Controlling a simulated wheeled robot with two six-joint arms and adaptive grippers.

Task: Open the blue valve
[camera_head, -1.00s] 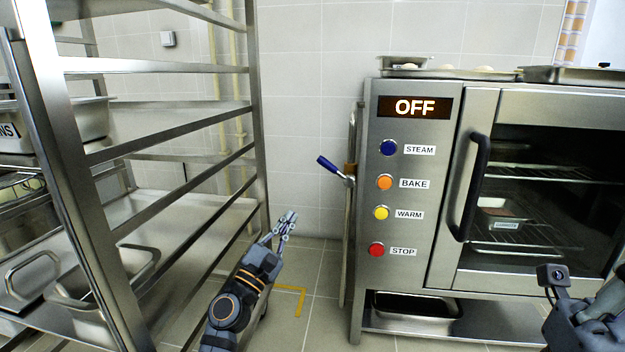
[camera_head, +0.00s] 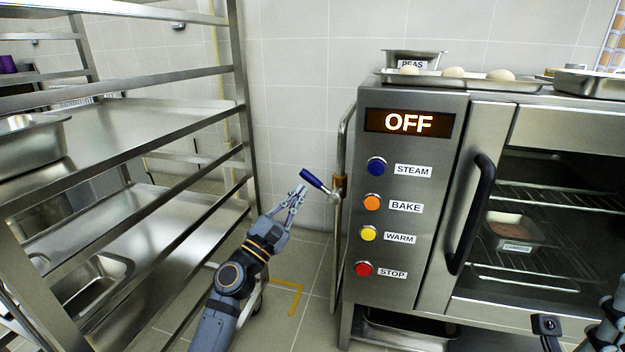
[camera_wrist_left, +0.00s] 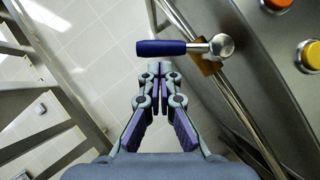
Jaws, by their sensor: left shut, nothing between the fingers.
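The blue valve handle (camera_head: 313,179) sticks out to the left from a brass fitting (camera_head: 340,183) on the metal pipe at the oven's left side. In the left wrist view the blue handle (camera_wrist_left: 162,47) lies crosswise just beyond the fingertips, with its round metal hub to the right. My left gripper (camera_head: 299,189) is shut and empty, its tips just below and left of the handle in the head view; in the left wrist view the shut tips (camera_wrist_left: 155,68) are close to the handle. I cannot tell whether they touch it. My right gripper is not clearly visible; only part of my right arm shows at the lower right.
The oven (camera_head: 400,280) with its OFF display and coloured buttons stands right of the valve. A steel rack (camera_head: 245,130) with pans stands close on the left. The metal pipe (camera_head: 342,130) runs up the oven's side. Tiled floor is free between rack and oven.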

